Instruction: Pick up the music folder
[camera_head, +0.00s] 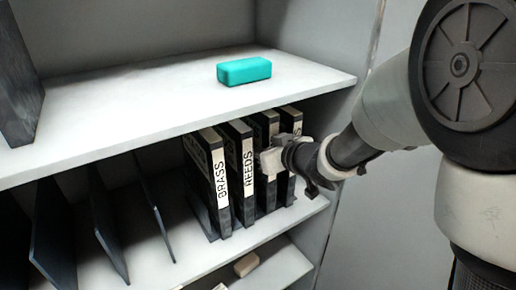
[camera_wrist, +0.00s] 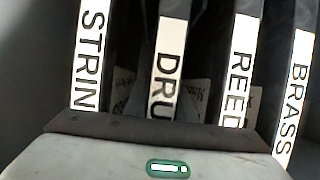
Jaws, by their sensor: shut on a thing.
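Several black music folders stand upright in a row on the middle shelf, with white spine labels. In the head view they are BRASS (camera_head: 221,180), REEDS (camera_head: 246,172), a third folder (camera_head: 265,125) whose label is mostly hidden, and STRINGS (camera_head: 297,130). In the wrist view the order is reversed, and the third reads DRU (camera_wrist: 167,65), its end hidden by my gripper. My gripper (camera_head: 270,160) is at the front of this DRU folder and shut on it.
A teal box (camera_head: 244,70) lies on the shelf above. Thin dark dividers (camera_head: 108,243) stand left of the folders. A pale block (camera_head: 246,264) lies on the lower shelf. The cabinet's side wall is close on the right.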

